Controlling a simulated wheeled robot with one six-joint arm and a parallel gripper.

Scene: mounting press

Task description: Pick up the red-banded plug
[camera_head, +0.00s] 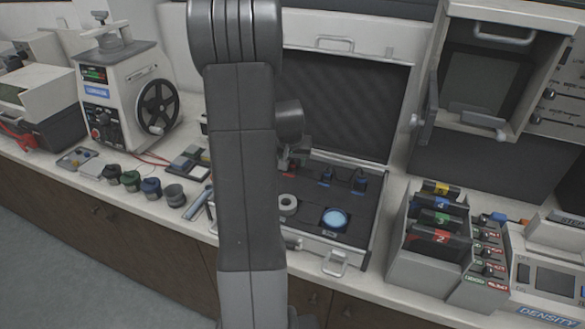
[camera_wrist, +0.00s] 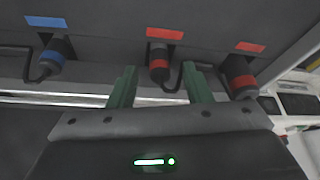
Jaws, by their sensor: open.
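In the wrist view a black plug with a red band (camera_wrist: 158,62) stands below a red label, with a black cord beside it. A second red-banded plug (camera_wrist: 240,77) is to its right and a blue-banded plug (camera_wrist: 50,57) to its left. My gripper (camera_wrist: 160,86) is open; its two green fingers point toward the middle red-banded plug, which appears in the gap between them. Nothing is held. In the head view my gripper is over the open case (camera_head: 362,250), mostly hidden by my arm, and the red-banded plugs cannot be made out clearly.
The case's raised lid (camera_head: 345,100) stands behind my gripper. In the case are a blue round lens (camera_head: 335,219), a grey ring (camera_head: 288,203) and blue-marked plugs (camera_head: 360,181). A rack of numbered black blocks (camera_head: 425,265) stands to the right, a press machine (camera_head: 125,95) to the left.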

